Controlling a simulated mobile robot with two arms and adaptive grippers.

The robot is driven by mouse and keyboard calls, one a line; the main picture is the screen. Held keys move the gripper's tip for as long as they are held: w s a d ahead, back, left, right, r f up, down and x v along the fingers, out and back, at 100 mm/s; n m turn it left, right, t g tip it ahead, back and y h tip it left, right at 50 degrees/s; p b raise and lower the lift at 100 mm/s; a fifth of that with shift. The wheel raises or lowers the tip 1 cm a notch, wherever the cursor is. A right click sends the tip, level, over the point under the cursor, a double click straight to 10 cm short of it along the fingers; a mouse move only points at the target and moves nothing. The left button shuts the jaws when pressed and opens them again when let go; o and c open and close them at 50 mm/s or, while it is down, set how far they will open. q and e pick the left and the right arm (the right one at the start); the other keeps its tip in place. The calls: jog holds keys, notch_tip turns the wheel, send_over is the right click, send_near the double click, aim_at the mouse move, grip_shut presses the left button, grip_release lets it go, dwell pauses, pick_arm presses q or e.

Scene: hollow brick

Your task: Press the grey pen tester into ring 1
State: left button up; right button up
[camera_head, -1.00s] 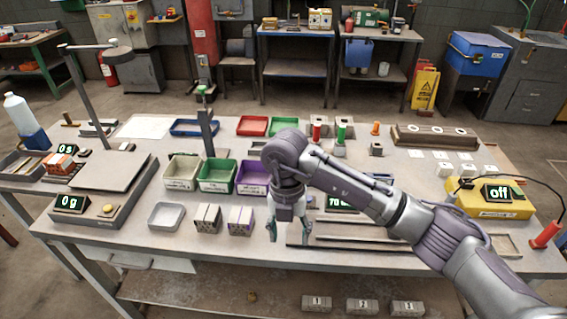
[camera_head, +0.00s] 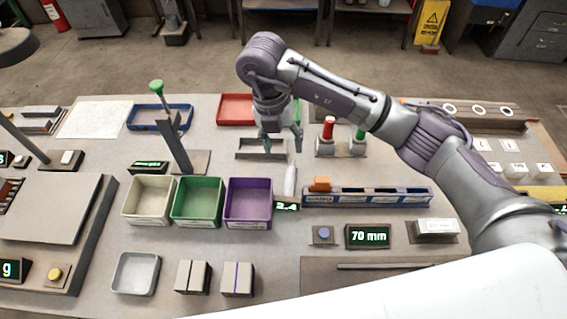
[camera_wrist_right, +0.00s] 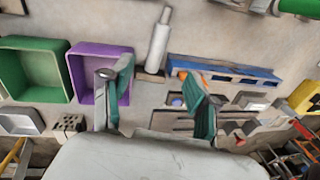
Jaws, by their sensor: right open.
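A slim light-grey pen-shaped thing (camera_head: 290,181), which looks like the grey pen tester, is beside the purple bin, near a small display reading 2.4. It also shows in the right wrist view (camera_wrist_right: 158,42), ahead of the fingers. My right gripper (camera_head: 281,143) is open and empty, just behind and above it; its fingers also show in the wrist view (camera_wrist_right: 157,72), apart from the pen. A long brown block (camera_head: 465,119) with white rings (camera_head: 450,108) lies at the back right; I cannot read which is ring 1. My left gripper is out of view.
White, green (camera_head: 199,202) and purple bins (camera_head: 248,204) stand left of the pen. A blue rail (camera_head: 368,197) with an orange piece is to its right. Red-topped (camera_head: 328,129) and green-topped posts stand under my right arm. A 70 mm display (camera_head: 368,236) is in front.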

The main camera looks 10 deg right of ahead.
aim_at(289, 177)
jog(key=f, duration=0.5)
jog(key=d+f+p, duration=0.1)
jog(key=f, duration=0.1)
jog(key=shift+s+f, duration=0.15)
jog(key=shift+s, duration=0.2)
jog(key=shift+w+d+f, duration=0.1)
jog(key=shift+d+f, duration=0.05)
jog(key=shift+f, duration=0.4)
jog(key=f, duration=0.1)
jog(key=f+p, duration=0.1)
jog(key=f, duration=0.1)
jog(key=f+p, duration=0.1)
jog(key=shift+s+d+f, duration=0.15)
jog(key=shift+s, duration=0.2)
jog(key=shift+f, duration=0.35)
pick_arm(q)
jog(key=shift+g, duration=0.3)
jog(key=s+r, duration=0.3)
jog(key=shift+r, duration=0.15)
pick_arm(e)
jog(key=shift+c, duration=0.3)
jog(key=shift+w, duration=0.1)
grip_shut()
